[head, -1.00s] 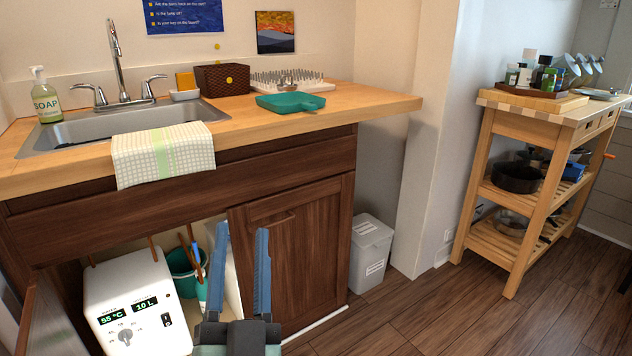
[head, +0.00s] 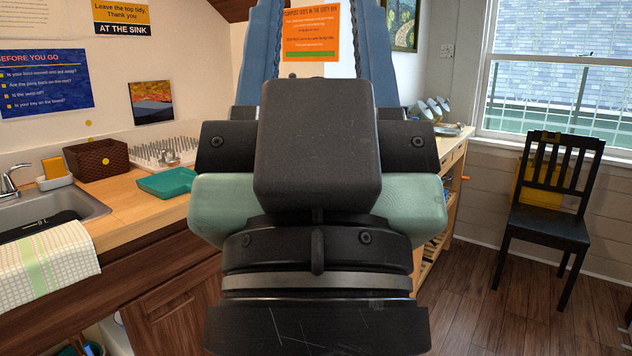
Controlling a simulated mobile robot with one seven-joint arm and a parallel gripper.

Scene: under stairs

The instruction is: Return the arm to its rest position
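My gripper (head: 316,40) is raised close in front of the head camera and fills the middle of the picture. Its two blue fingers point up and stand wide apart, with nothing seen between them except the wall and an orange sign behind. The fingertips run out of the top of the picture. My wrist and gripper body hide part of the counter and most of the wooden cart.
The wooden counter (head: 135,206) with sink (head: 60,206), towel (head: 42,262) and teal dustpan (head: 167,183) is at left. The wooden cart (head: 452,150) is partly hidden behind my gripper. A black chair (head: 545,215) stands by the window at right. Floor (head: 520,315) at lower right is clear.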

